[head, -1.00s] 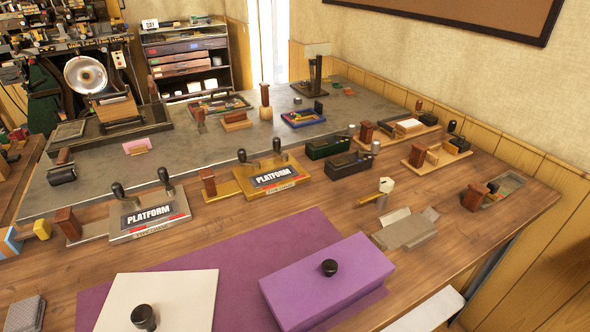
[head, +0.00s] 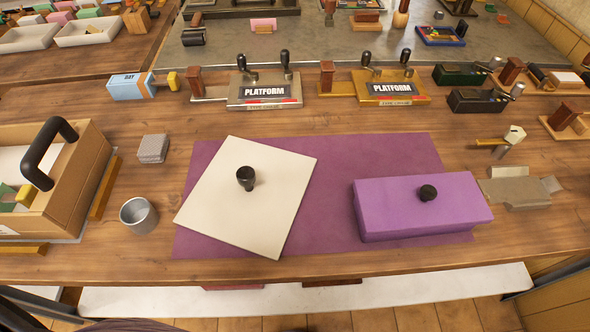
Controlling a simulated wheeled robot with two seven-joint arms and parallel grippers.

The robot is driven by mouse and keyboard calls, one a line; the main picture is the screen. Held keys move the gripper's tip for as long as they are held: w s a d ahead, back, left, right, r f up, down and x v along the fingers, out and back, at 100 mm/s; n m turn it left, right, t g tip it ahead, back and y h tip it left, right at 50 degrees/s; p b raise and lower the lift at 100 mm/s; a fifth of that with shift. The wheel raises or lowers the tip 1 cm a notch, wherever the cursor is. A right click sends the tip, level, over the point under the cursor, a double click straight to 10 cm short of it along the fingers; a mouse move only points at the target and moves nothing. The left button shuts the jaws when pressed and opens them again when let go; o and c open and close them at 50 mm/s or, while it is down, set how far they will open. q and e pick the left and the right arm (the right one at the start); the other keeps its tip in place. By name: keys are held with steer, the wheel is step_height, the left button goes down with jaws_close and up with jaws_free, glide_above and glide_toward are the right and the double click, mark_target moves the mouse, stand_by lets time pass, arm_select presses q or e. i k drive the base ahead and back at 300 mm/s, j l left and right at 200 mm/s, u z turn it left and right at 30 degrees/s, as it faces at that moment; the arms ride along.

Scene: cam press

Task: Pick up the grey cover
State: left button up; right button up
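A pale, off-white square plate (head: 238,218) with a black knob (head: 246,179) lies turned at an angle on the left part of a purple mat (head: 330,150). It looks like a flat cover, more cream than grey. A purple box-shaped cover (head: 400,212) with a black knob (head: 428,193) sits on the right part of the mat. A small flat grey-beige piece with folded flaps (head: 520,190) lies right of the purple cover. Neither gripper shows in the head view.
Left are a wooden box with a black handle (head: 50,155), a metal cup (head: 138,216) and a grey block (head: 153,148). Behind the mat stand a silver platform press (head: 264,90) and a gold one (head: 390,88). The table front (head: 330,262) is clear.

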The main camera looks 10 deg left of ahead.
mark_target(249, 197)
steer(key=j+u, duration=0.25)
steer(key=u, duration=0.3)
steer(key=k+j, duration=0.1)
steer(key=j, duration=0.85)
steer(key=k+j+z, duration=0.1)
steer(key=j, duration=0.35)
steer(key=k+j, duration=0.15)
steer(key=j, duration=0.3)
steer(key=k+j+z, duration=0.1)
steer(key=j, duration=0.35)
